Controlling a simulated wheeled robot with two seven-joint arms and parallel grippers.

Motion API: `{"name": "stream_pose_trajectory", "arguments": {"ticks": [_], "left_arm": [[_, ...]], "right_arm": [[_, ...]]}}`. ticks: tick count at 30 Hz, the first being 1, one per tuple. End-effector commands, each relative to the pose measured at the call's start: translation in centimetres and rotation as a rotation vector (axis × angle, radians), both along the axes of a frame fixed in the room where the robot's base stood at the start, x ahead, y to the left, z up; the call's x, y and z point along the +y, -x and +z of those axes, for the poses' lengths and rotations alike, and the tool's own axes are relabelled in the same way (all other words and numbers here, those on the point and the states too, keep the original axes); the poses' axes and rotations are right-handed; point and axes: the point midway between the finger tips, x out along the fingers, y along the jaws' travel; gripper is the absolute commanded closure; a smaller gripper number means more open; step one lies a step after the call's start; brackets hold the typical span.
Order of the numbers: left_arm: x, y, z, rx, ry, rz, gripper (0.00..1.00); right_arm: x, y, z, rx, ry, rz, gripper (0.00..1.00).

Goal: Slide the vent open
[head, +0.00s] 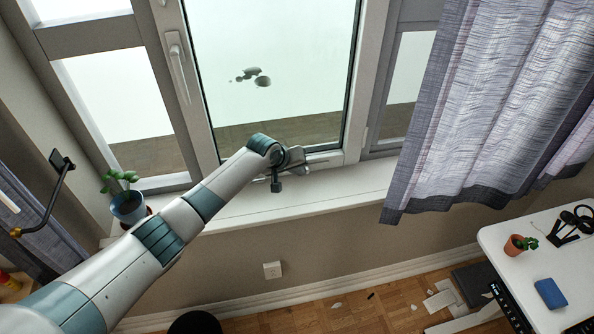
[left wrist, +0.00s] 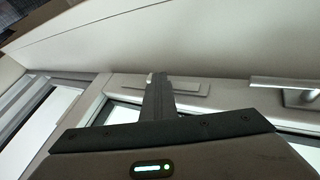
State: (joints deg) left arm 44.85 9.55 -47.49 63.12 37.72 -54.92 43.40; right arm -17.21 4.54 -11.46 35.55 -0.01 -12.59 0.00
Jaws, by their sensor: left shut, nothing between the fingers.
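My left arm reaches across to the lower frame of the window, and its gripper (head: 276,186) is at the bottom rail above the sill. In the left wrist view the closed fingers (left wrist: 158,84) form one dark narrow bar. Their tips are at a pale flat plate (left wrist: 192,88) on the frame, which looks like the vent. A small light tab (left wrist: 150,78) shows right at the fingertips; I cannot tell whether they touch it. In the head view the gripper and wrist hide most of this spot. My right gripper is in neither view.
The white sill (head: 340,188) is mostly clear. A potted plant (head: 128,203) stands at its left end. A window handle (head: 177,62) is on the left frame. A grey curtain (head: 490,100) hangs at right, above a white desk (head: 540,265).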

Motion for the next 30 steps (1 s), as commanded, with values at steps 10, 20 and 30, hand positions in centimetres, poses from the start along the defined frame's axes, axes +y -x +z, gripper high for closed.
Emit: {"name": "stream_pose_trajectory", "arguments": {"ticks": [10,20,30], "left_arm": [[-5.6,-1.4,-0.1,-0.001,0.004,-0.002,1.00],[-6.5,-1.6,0.2,-0.002,0.004,-0.003,1.00],[-6.3,-1.6,0.3,-0.002,0.006,-0.003,1.00]], "right_arm": [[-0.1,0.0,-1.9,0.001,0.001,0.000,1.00],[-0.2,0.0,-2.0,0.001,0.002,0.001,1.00],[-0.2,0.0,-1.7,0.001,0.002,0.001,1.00]]}}
